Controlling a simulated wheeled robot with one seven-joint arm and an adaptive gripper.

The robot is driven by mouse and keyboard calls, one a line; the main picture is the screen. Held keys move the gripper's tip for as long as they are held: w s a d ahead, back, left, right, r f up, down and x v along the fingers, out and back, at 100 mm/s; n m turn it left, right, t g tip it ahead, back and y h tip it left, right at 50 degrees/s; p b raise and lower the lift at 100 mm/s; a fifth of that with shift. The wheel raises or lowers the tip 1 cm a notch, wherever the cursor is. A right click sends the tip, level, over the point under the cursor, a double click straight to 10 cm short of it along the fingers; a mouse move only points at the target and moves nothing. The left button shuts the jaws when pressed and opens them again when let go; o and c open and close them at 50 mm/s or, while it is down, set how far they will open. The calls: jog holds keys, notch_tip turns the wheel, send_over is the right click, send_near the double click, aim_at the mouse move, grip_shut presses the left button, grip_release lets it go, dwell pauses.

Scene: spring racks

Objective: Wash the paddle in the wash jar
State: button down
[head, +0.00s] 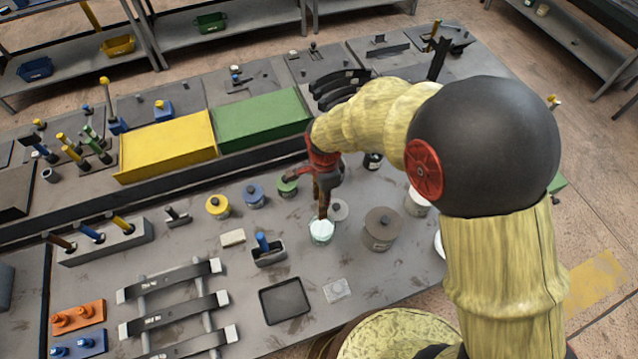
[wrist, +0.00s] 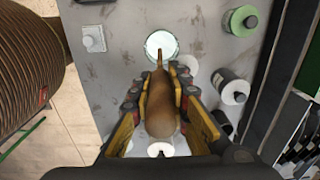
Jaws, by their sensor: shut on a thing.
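My gripper (head: 325,172) is shut on the brown paddle (head: 323,203) and points down over the table. The wash jar, a pale glass jar (head: 321,236) with a light rim, stands upright right under the paddle. The paddle's lower end overlaps the jar mouth; I cannot tell how far it is inside. In the wrist view, my gripper's jaws (wrist: 162,88) flank the paddle's rounded brown handle (wrist: 161,112). The paddle's narrow end points at the round jar (wrist: 161,40) and overlaps its near rim.
Yellow (head: 218,206), blue (head: 253,196) and green (head: 287,187) pots stand left and behind. A blue-handled holder (head: 269,255) and dark tray (head: 284,300) lie in front.

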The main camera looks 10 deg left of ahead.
aim_at(322, 217)
jog(key=shift+a, duration=0.25)
jog(key=shift+w+f, duration=0.1)
jog(key=shift+f, duration=0.1)
jog(key=shift+w+d+f+b, duration=0.1)
jog(key=shift+d+f+b, duration=0.05)
jog(key=shift+f+b, duration=0.75)
jog(key=shift+f, duration=0.4)
jog(key=shift+f+b, duration=3.65)
jog(key=shift+f, duration=2.1)
jog(key=shift+w, duration=0.15)
